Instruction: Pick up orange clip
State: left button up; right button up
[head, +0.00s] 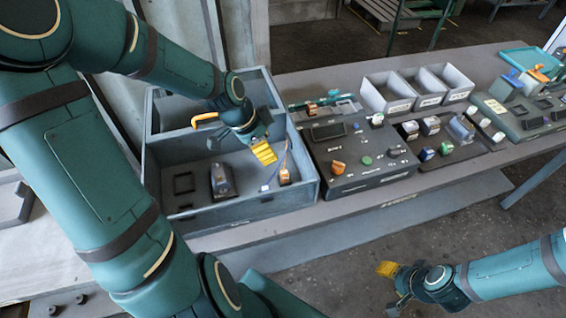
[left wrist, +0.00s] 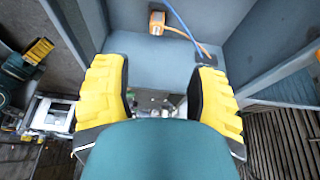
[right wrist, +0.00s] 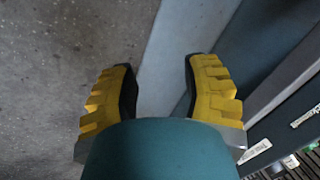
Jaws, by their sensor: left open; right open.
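My right gripper (head: 387,269) is open and empty, in front of the table.
A dark device (head: 222,181) stands in the bin. Right of it is a control panel (head: 362,178) with knobs, with three small grey trays (head: 387,97) behind. Another orange piece (head: 540,73) lies at the far right by a teal tray (head: 528,58). Open floor lies in front.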

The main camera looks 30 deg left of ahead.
pick_arm(q)
jog(key=b, duration=0.4)
send_over(285, 172)
jog(key=s+a, duration=0.1)
jog(key=a, duration=0.1)
jog(key=f, duration=0.6)
jog(key=shift+s+d+f, duration=0.15)
jog(key=shift+s+f, duration=0.05)
jog(key=shift+f, duration=0.2)
jog(key=shift+w+d+f, duration=0.15)
jog(key=shift+f, duration=0.3)
jog(key=b+x, duration=0.2)
jog(key=x, duration=0.2)
jog(key=shift+d, duration=0.2)
jog(key=shift+d+f+b, duration=0.1)
jog(key=shift+f+b, duration=0.25)
jog(key=shift+f, duration=0.2)
jog(key=shift+o, duration=0.2)
grip_shut()
